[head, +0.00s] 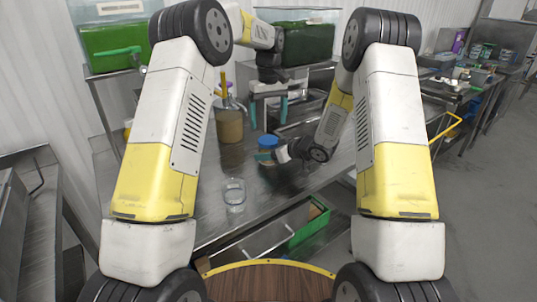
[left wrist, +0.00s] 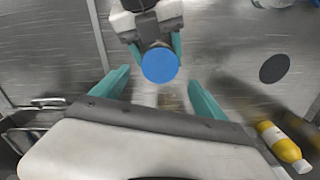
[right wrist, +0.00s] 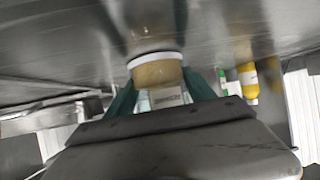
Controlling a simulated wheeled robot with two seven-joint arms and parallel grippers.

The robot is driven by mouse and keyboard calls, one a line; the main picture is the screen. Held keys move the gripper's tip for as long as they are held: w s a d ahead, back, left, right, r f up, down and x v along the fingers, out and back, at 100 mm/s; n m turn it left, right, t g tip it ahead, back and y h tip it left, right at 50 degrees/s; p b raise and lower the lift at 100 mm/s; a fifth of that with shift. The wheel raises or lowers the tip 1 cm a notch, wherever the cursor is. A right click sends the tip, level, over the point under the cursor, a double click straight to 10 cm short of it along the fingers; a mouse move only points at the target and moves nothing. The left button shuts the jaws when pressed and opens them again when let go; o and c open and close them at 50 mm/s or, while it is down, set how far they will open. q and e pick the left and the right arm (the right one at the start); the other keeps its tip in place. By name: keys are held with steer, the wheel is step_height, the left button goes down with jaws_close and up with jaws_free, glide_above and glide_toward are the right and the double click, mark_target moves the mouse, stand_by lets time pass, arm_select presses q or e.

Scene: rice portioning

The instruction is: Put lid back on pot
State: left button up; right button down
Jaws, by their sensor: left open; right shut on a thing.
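My right gripper (head: 268,155) is shut on a small pot with a round blue top (head: 268,142), low over the steel table. The blue top (left wrist: 160,65) shows as a full disc between its teal fingers in the left wrist view. In the right wrist view the pot (right wrist: 156,72) has tan contents and a white rim; no blue shows there, so how the lid sits is unclear. My left gripper (head: 268,112) is open and empty, higher and farther back. Its spread fingers (left wrist: 155,90) point toward the pot in the left wrist view.
A tan-filled container (head: 229,125) with a yellow handle stands on the steel table (head: 205,215), left of the grippers. A clear jar (head: 233,194) stands near the front edge. A yellow bottle (left wrist: 280,143) shows in the left wrist view. Green bins (head: 110,40) stand at the back.

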mark_target(268, 140)
arm_select(q)
steer(key=r+n, duration=0.1)
steer(key=n, duration=0.2)
steer(key=shift+r, duration=0.2)
steer(key=shift+f, duration=4)
steer(key=c, duration=1.5)
steer(key=m, duration=0.6)
steer(key=shift+m, duration=0.3)
steer(key=shift+c, duration=0.2)
